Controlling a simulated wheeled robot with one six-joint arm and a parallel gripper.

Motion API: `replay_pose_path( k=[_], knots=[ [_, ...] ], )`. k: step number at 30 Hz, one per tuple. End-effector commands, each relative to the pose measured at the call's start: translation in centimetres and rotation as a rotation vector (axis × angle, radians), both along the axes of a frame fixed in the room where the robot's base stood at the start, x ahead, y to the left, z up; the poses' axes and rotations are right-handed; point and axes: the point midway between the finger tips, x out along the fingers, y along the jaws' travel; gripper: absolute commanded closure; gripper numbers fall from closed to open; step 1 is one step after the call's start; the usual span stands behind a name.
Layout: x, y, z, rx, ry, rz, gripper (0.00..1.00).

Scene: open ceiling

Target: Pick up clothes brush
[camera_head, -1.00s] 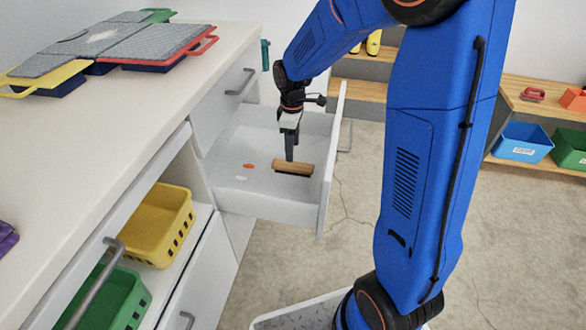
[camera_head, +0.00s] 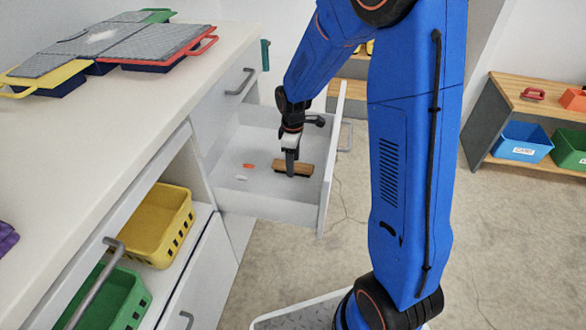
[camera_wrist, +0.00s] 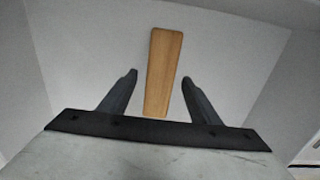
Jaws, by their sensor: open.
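The clothes brush (camera_head: 306,170) has a wooden back and lies flat in the open white drawer (camera_head: 268,208). In the wrist view my gripper (camera_wrist: 159,76) is open, with a finger on each side of the brush. I cannot tell whether a finger touches it.
A small orange item (camera_head: 249,166) and a small white item (camera_head: 241,178) lie in the drawer left of the brush. The drawer front (camera_head: 331,160) stands close to the right of my gripper.

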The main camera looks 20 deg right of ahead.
Motion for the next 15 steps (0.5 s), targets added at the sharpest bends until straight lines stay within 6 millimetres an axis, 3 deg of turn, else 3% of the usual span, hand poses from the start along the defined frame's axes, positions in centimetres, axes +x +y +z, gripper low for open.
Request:
replay_pose_path(
  k=[1, 6, 9, 15],
  knots=[
    [0.00, 0.00, 0.01, 0.000, 0.000, 0.000, 0.48],
    [0.00, 0.00, 0.02, 0.000, 0.000, 0.000, 0.88],
    [0.01, 0.00, 0.04, 0.000, 0.000, 0.000, 0.93],
    [0.03, 0.01, 0.22, 0.000, -0.001, 0.000, 0.93]
  ],
)
